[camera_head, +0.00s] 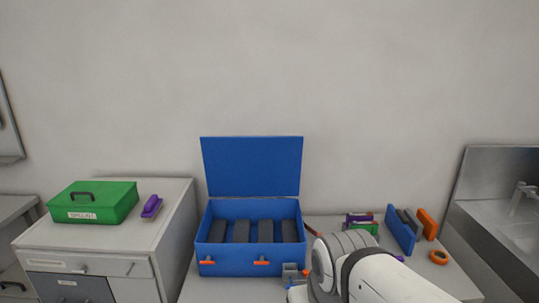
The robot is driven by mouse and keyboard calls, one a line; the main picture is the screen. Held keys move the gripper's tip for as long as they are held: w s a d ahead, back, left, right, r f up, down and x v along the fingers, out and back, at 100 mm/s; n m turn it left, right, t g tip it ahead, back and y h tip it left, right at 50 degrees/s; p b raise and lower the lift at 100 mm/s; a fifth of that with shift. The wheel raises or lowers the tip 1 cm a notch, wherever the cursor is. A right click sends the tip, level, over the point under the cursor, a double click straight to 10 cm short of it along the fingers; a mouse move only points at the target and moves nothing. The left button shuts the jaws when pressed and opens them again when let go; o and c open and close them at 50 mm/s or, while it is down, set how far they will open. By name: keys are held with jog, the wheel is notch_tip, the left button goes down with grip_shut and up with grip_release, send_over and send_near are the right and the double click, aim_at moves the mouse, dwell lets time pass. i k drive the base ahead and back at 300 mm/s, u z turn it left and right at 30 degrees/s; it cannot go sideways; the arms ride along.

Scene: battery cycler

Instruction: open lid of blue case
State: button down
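The blue case (231,267) stands on the grey worktop in the middle of the head view. Its lid (251,166) stands up behind it, open and close to upright. Several dark grey blocks (240,231) stand in a row inside the case. Two orange latches show on its front face. My white arm comes in from the lower right. My gripper (291,274), a small grey shape at the case's front right corner, is partly hidden by the arm. I cannot tell whether it touches the case or whether its fingers are open.
A green toolbox (105,207) and a purple object (151,206) sit on the left cabinet. Right of the case are small purple and green items (362,224), upright blue, grey and orange panels (400,229), and an orange ring (438,257). A sink (510,222) is far right.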

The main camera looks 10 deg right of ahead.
aim_at(235, 166)
jog(key=z, duration=0.15)
jog(key=k, duration=0.4)
jog(key=u, duration=0.85)
jog(key=i, duration=1.45)
jog(key=z, duration=0.5)
